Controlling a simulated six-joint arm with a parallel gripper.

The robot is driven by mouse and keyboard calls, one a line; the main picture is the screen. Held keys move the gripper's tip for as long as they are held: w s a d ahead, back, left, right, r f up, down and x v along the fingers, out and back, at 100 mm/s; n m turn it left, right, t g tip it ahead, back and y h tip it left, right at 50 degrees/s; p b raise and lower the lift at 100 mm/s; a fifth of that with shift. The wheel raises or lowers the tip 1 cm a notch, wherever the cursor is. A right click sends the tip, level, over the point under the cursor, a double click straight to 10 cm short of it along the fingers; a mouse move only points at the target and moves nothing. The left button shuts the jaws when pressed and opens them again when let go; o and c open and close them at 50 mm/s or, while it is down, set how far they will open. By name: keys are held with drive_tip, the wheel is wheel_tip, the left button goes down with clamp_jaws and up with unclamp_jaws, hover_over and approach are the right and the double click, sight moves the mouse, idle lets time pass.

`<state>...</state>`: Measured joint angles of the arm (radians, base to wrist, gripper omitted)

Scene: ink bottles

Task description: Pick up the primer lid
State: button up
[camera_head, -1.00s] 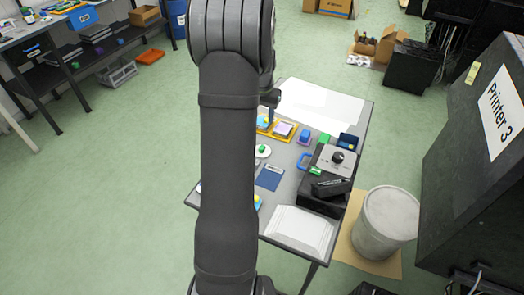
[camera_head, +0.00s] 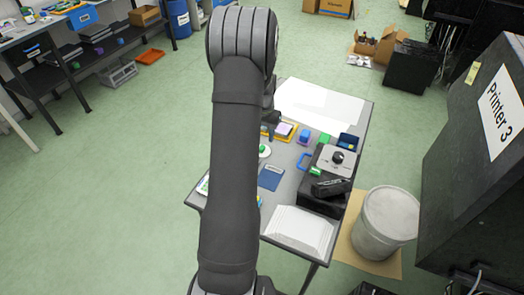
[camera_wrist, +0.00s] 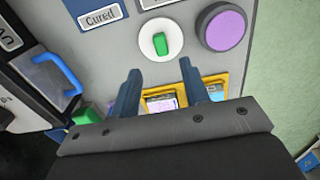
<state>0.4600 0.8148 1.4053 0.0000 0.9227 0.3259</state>
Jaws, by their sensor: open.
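A white round disc with a green knob (camera_wrist: 160,42) lies on the grey table in the wrist view. It also shows beside my arm in the head view (camera_head: 264,151). A purple round top with a dark grey rim (camera_wrist: 224,27) is to its right in the wrist view. No readable label tells which is the primer lid. My gripper (camera_wrist: 160,66) is open and empty, its two blue fingers pointing toward the white disc. The disc is ahead of the fingertips, roughly in line with the gap. In the head view my arm hides much of the gripper.
Yellow-framed trays (camera_wrist: 169,97) lie below the fingers in the wrist view. A blue "Cured" card (camera_wrist: 94,12) is at the upper left. A black-and-grey machine with a blue handle (camera_wrist: 62,74) and a green block (camera_wrist: 86,115) are at left. A white bucket (camera_head: 386,222) stands beside the table.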

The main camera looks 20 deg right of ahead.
drive_tip(key=shift+s+a+f, duration=0.1)
drive_tip(key=shift+a+f, duration=0.1)
drive_tip(key=shift+f, duration=1.15)
drive_tip(key=shift+s+a+f, duration=0.1)
drive_tip(key=shift+a+f, duration=0.1)
drive_tip(key=shift+f, duration=1.1)
clamp_jaws()
